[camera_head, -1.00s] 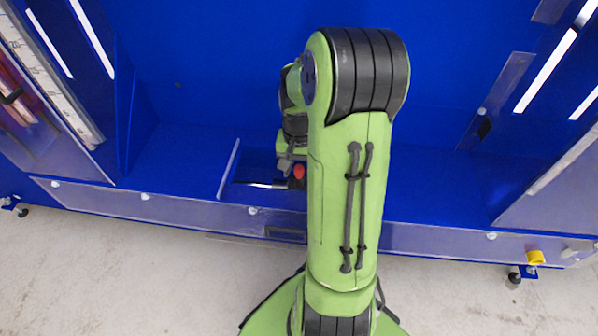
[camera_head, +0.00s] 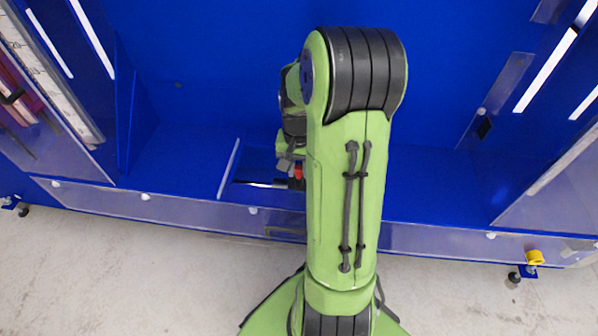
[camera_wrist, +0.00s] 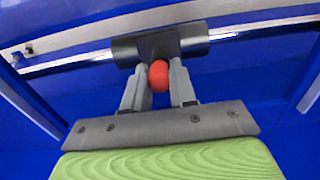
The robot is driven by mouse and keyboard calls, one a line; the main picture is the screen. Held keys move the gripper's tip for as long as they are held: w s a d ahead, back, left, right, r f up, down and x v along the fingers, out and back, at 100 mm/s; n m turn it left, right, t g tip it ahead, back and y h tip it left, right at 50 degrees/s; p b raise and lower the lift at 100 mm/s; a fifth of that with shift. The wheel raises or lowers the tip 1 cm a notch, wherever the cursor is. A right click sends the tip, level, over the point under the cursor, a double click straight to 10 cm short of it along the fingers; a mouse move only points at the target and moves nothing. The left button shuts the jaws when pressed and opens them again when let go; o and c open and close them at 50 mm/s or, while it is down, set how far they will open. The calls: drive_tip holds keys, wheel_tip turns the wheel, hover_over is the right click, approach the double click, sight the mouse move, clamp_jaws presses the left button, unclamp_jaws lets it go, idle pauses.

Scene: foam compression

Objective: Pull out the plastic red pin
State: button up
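The plastic red pin shows as a round red knob (camera_wrist: 158,76) on a black block (camera_wrist: 160,44) on a metal rod in the wrist view. My gripper (camera_wrist: 158,70) has one grey finger on each side of the knob, with the tips close to the block. No clear gap shows between fingers and knob, but I cannot tell whether they press on it. In the head view the red pin (camera_head: 298,171) is partly covered by my gripper (camera_head: 292,166), and my arm hides what lies to its right.
The metal rod (camera_wrist: 80,60) runs across a recess in the blue bench (camera_head: 175,165). A thin pale rail (camera_head: 229,168) edges the recess on its left. Blue side panels (camera_head: 130,130) stand at left and right. The bench surface left of my arm is clear.

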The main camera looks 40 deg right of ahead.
sight(299, 167)
clamp_jaws()
drive_tip(key=shift+r+p, duration=2.75)
drive_tip(key=shift+r, duration=0.3)
